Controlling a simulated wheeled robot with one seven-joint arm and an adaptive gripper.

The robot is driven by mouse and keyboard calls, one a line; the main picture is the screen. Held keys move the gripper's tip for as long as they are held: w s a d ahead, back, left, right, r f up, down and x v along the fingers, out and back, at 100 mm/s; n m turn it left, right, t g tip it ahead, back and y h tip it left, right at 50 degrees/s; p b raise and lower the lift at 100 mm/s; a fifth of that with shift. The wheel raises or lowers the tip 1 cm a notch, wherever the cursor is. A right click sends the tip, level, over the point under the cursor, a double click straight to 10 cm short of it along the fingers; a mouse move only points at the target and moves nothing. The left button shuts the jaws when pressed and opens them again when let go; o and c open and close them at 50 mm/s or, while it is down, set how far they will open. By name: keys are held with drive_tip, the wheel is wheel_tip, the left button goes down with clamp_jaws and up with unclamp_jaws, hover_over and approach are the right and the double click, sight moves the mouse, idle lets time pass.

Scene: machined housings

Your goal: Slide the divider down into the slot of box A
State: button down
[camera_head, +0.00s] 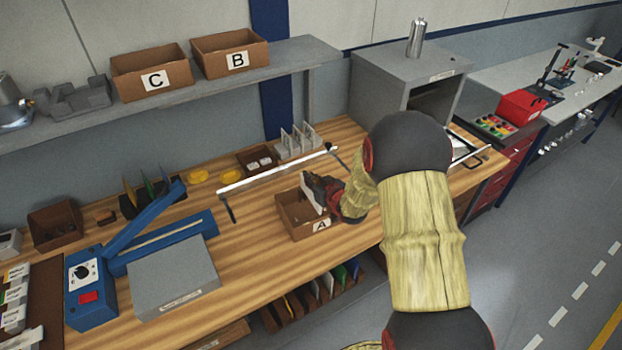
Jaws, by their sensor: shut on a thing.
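Box A (287,219) is an open brown cardboard box with a white "A" label, on the wooden bench near its front edge. My gripper (321,187) reaches in from the right above the box and is shut on a pale divider (308,192). The divider stands roughly upright, a little tilted, with its lower part at the box opening. I cannot tell whether its lower edge is in the slot. The slot is hidden, and my gripper covers part of the box's right side.
A long white bar (270,170) on dark legs stands behind box A. A rack of pale plates (297,141) and a small brown bin (258,160) are farther back. A blue sealer (90,290) and grey block (173,276) are left. Boxes C (140,78) and B (222,55) sit on the shelf.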

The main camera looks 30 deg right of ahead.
sight(311, 201)
drive_tip(key=shift+f+b, duration=3.45)
drive_tip(key=shift+f, duration=0.6)
drive_tip(key=c, duration=1.9)
unclamp_jaws()
drive_tip(key=v, duration=1.2)
drive_tip(key=shift+f, duration=0.15)
